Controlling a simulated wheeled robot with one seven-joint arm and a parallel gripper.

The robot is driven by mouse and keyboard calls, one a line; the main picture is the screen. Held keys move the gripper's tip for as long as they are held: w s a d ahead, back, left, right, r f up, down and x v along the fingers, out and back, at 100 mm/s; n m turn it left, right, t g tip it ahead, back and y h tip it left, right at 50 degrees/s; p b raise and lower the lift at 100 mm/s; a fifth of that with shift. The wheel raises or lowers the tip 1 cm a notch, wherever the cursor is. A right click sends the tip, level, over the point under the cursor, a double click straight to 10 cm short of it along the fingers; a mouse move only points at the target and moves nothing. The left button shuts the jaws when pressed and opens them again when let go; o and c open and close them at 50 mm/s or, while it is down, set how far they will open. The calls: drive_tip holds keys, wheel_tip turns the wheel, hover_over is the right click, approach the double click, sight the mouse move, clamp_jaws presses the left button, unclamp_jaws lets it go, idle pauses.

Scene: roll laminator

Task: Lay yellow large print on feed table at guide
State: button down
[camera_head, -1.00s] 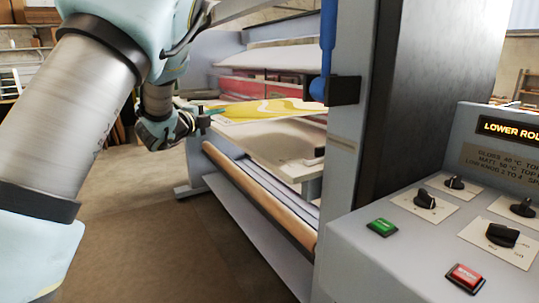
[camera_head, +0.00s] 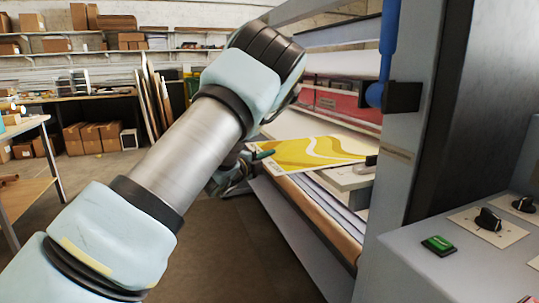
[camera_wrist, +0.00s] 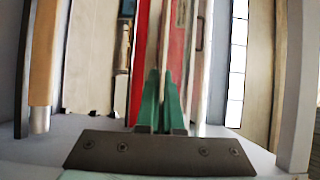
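My gripper (camera_head: 264,154) is at the print's left edge, with a green finger over that edge. In the wrist view my green fingers (camera_wrist: 161,88) are close together, and the print is too edge-on to make out. The guide is not clearly identifiable; a small dark-topped block (camera_head: 371,160) stands at the print's right end.
The brown roll (camera_head: 325,221) runs below the table front. A grey side frame (camera_head: 399,140) with a blue cylinder (camera_head: 388,40) stands at right, beside the control panel (camera_head: 460,235). A wooden table (camera_head: 28,175) is at far left. The floor between is open.

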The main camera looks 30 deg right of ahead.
drive_tip(key=shift+f, duration=0.15)
drive_tip(key=c, duration=1.5)
unclamp_jaws()
drive_tip(key=shift+f, duration=0.1)
drive_tip(key=o, duration=0.4)
drive_tip(key=shift+o, duration=0.2)
drive_tip(key=shift+r, duration=0.3)
drive_tip(key=b+v, duration=0.4)
drive_tip(key=v, duration=0.8)
